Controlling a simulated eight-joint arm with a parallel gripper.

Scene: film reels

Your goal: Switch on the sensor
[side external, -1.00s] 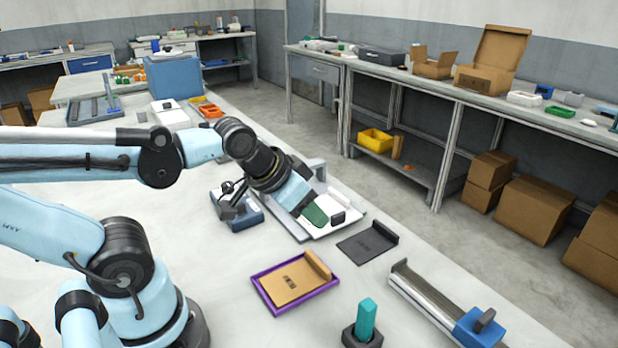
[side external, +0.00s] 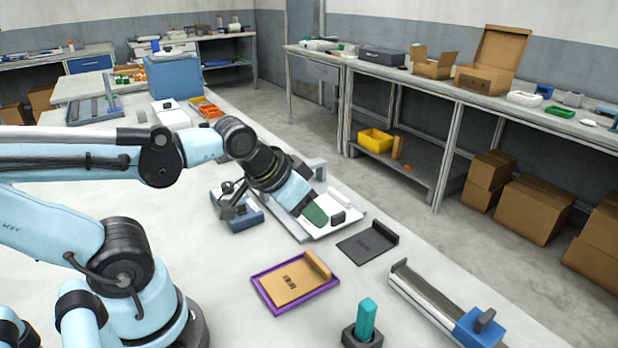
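My gripper (side external: 316,216) points down to the right over a white board (side external: 322,229) in a grey frame. Only one green fingertip pad shows clearly, so I cannot tell whether the gripper is open or shut. A small black block (side external: 338,217) sits on the white board just right of the fingertip; I cannot tell whether they touch. A blue device with a black top (side external: 243,216) stands left of the board, partly hidden by my wrist. I cannot tell which of these is the sensor.
A dark plate (side external: 366,244) and a purple tray (side external: 273,308) with a tan board lie in front. A teal peg (side external: 366,318) stands in a dark holder. A metal rail with a blue slider (side external: 478,328) is at the right. The table's left middle is clear apart from my arm.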

